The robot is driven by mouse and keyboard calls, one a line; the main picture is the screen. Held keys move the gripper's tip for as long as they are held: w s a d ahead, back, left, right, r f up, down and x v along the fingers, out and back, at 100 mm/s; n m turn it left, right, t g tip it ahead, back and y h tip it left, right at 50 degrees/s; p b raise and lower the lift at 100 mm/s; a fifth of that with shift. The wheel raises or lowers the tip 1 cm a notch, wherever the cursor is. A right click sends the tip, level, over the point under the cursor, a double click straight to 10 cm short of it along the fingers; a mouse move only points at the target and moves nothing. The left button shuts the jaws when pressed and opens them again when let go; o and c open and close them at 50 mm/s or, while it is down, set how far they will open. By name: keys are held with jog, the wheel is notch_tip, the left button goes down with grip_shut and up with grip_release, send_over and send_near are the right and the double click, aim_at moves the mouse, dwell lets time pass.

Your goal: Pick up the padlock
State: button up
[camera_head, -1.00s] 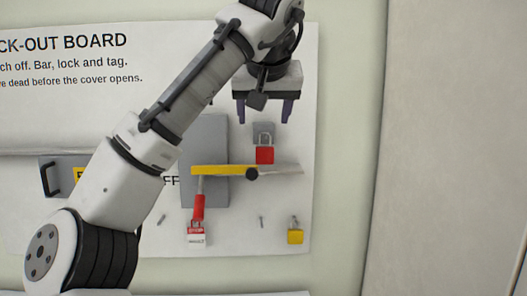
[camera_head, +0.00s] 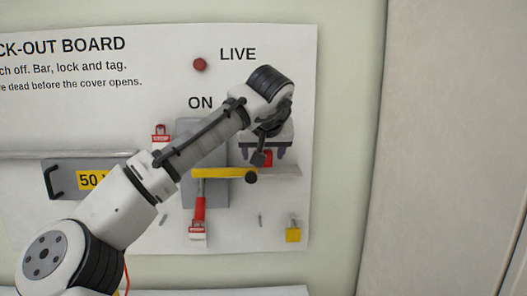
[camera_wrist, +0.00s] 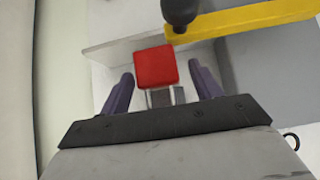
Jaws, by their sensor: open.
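My gripper (camera_head: 263,154) is open in front of the board. In the wrist view the purple fingers of my gripper (camera_wrist: 161,72) stand on either side of the padlock, with a gap on each side. A yellow padlock (camera_head: 293,235) hangs lower right on the board.
A yellow bar (camera_head: 222,173) with a dark knob (camera_head: 251,178) lies close to the red padlock. A red handle (camera_head: 199,208) hangs below the bar. A red lamp (camera_head: 200,64) is above. The right wall is bare.

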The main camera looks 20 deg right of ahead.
jog(key=shift+w+f, duration=0.15)
jog(key=c, duration=1.1)
jog(key=shift+r+p, duration=0.25)
jog(key=shift+p, duration=0.15)
